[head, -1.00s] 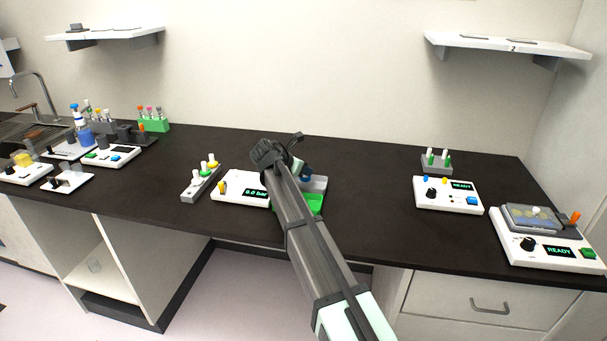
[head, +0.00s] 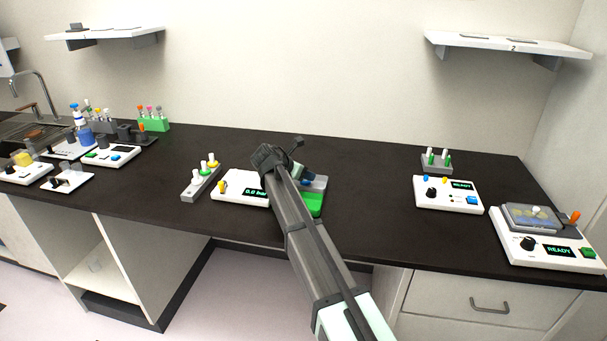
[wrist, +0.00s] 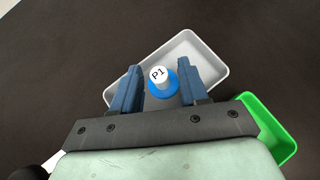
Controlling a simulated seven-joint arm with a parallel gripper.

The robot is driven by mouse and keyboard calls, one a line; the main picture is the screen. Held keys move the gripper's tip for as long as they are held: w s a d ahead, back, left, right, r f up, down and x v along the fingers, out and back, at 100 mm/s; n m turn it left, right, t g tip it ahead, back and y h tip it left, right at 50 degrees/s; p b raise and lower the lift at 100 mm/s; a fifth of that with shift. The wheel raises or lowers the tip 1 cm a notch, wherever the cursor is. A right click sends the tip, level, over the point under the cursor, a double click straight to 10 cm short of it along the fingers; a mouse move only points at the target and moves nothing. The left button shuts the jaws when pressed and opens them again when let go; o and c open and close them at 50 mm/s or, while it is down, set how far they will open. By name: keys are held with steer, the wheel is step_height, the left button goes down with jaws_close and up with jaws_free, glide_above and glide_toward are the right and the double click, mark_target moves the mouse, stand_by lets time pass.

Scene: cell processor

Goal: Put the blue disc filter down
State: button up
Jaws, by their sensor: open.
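The blue disc filter (wrist: 159,85) has a white top marked "P1" and shows in the wrist view, over the grey tray (wrist: 208,56). My gripper (wrist: 160,90) is open, with one blue finger on each side of the filter and a gap visible beside it. The filter appears to rest in the tray, though its underside is hidden. In the head view my arm covers the filter, and the grey tray (head: 317,183) shows only partly beside my gripper (head: 304,172).
A green tray (wrist: 272,125) adjoins the grey tray; it also shows in the head view (head: 314,204). A white device reading "0.0 bar" (head: 238,188) stands just left of my arm. A rack with white-topped pieces (head: 200,180) is farther left. The counter to the right is clear up to another device (head: 447,195).

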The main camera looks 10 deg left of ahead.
steer(key=shift+r, duration=0.1)
steer(key=v, duration=1.2)
